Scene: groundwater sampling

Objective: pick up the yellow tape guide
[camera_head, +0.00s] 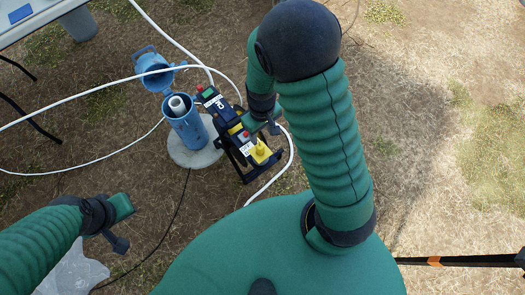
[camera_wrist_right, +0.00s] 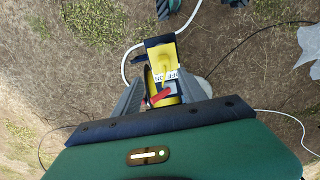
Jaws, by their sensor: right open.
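The yellow tape guide (camera_head: 261,152) sits at the lower end of a black-framed reel device (camera_head: 218,103) on the ground. In the right wrist view the yellow tape guide (camera_wrist_right: 160,58) lies just past my fingertips, with a white label below it. My right gripper (camera_wrist_right: 160,92) is open above the device, its two grey fingers apart on either side of it, apparently holding nothing. In the head view the right gripper (camera_head: 250,132) partly covers the device. My left gripper (camera_head: 122,228) is at the lower left, away from the device; its jaws are unclear.
A blue well casing (camera_head: 187,128) with its lid open and a white pipe inside stands on a round pad (camera_head: 194,152), left of the device. White hoses (camera_head: 95,93) cross the ground. A table (camera_head: 40,18) is at upper left, a clear plastic bag (camera_head: 73,272) at lower left.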

